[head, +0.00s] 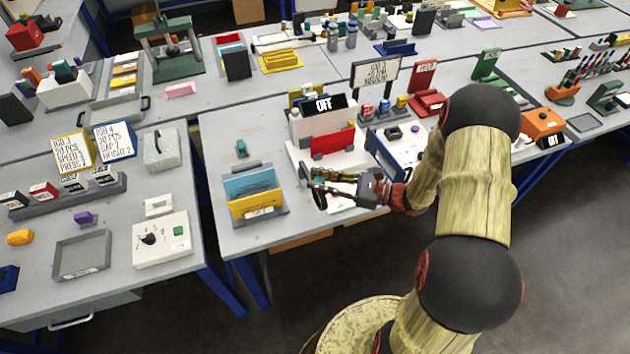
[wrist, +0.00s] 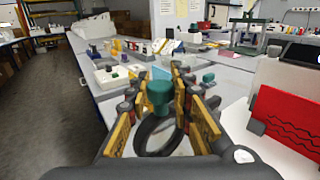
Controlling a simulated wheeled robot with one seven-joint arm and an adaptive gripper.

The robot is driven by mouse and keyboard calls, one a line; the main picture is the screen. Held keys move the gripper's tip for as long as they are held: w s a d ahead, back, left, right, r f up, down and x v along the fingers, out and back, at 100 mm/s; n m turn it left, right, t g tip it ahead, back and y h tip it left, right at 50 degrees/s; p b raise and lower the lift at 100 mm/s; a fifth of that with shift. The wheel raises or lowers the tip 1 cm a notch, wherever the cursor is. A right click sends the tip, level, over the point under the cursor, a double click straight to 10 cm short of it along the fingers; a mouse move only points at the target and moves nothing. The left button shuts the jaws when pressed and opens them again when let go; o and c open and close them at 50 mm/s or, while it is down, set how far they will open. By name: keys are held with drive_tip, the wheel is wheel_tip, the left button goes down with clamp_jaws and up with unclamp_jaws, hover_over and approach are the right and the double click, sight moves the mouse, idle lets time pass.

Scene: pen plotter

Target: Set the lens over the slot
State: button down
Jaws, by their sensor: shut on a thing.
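My gripper (head: 327,182) is shut on the lens, a black ring with a teal knob on top. In the wrist view the teal knob (wrist: 160,94) stands between the yellow fingers, with the ring of the lens (wrist: 141,136) below it. In the head view the lens (head: 319,199) shows as a small dark ring at the front of the white plotter (head: 300,152). A red panel (head: 333,142) stands upright on the plotter, behind my gripper. I cannot make out the slot; my gripper may hide it. The gap beneath the lens cannot be judged.
A rack with blue and yellow panels (head: 254,205) stands left of the plotter. A small teal piece (head: 241,148) lies behind the rack. A blue-edged white box (head: 399,150) stands close to the right. Bare table lies left of the rack.

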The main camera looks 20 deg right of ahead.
drive_tip(key=shift+w+d+n+g+y, duration=0.2)
drive_tip(key=shift+d+n+g+y, duration=0.6)
drive_tip(key=shift+d+g, duration=0.4)
drive_tip(key=c, duration=1.6)
unclamp_jaws()
drive_tip(key=shift+c, duration=0.2)
drive_tip(key=shift+o, duration=0.5)
drive_tip(key=v, duration=1.2)
drive_tip(key=shift+a+r, duration=0.1)
